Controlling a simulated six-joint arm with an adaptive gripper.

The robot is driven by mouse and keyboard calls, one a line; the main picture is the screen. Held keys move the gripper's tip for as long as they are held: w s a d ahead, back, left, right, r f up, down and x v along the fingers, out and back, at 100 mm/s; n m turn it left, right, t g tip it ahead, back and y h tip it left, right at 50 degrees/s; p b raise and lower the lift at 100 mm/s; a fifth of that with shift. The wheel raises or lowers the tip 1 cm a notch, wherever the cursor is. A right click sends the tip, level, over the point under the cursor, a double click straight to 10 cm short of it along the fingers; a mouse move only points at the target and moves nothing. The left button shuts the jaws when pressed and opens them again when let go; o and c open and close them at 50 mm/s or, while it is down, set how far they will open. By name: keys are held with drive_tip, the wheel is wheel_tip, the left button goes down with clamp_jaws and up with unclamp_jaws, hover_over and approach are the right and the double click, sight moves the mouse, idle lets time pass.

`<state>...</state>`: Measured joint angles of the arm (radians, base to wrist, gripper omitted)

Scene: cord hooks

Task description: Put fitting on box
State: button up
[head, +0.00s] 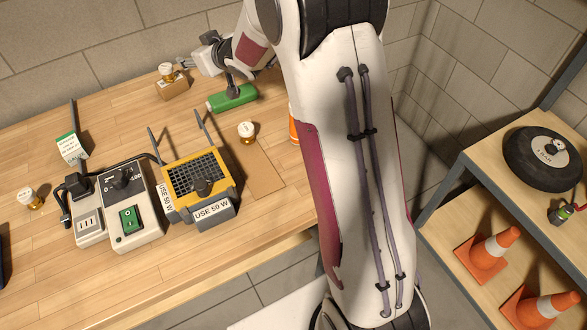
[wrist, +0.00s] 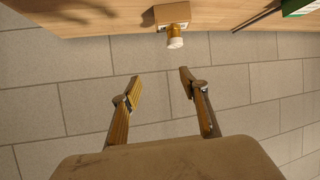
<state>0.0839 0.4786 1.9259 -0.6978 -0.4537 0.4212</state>
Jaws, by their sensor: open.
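A brass fitting with a pale top (head: 166,72) stands upright on a small brown cardboard box (head: 172,88) at the back of the bench. In the wrist view, the fitting (wrist: 175,39) and box (wrist: 172,13) appear upside down, beyond the fingertips. My gripper (head: 184,63) is beside the fitting, to its right in the head view. Its fingers (wrist: 160,84) are apart with nothing between them. Two more fittings stand on the bench, one right of the yellow lamp (head: 247,131) and one at the far left (head: 30,199).
A green cylinder (head: 232,97) lies below my wrist. A yellow work lamp (head: 190,180), a grey switch box (head: 133,215), a socket unit (head: 88,220) and a green-white carton (head: 71,149) occupy the bench. A flat brown piece (head: 262,172) lies at right. The left rear bench is largely clear.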

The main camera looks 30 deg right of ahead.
drive_tip(key=s+d+r+m+g+h, duration=0.1)
drive_tip(key=s+d+r, duration=0.15)
drive_tip(key=s, duration=0.45)
drive_tip(key=s+d+r+m+g+h, duration=0.1)
drive_tip(key=s+r+h, duration=0.1)
drive_tip(key=s+r, duration=0.35)
drive_tip(key=s+d+r+m+g+h, duration=0.1)
drive_tip(key=s+d+r, duration=0.1)
drive_tip(key=s, duration=0.7)
drive_tip(key=s+a+f+g, duration=0.1)
drive_tip(key=s+a+g, duration=0.1)
drive_tip(key=s, duration=1.1)
drive_tip(key=s+a+f+g+y, duration=0.1)
drive_tip(key=s+a+f, duration=0.1)
drive_tip(key=s, duration=1.1)
drive_tip(key=shift+f+m+g, duration=0.2)
drive_tip(key=shift+m+g, duration=0.1)
drive_tip(key=shift+g, duration=0.1)
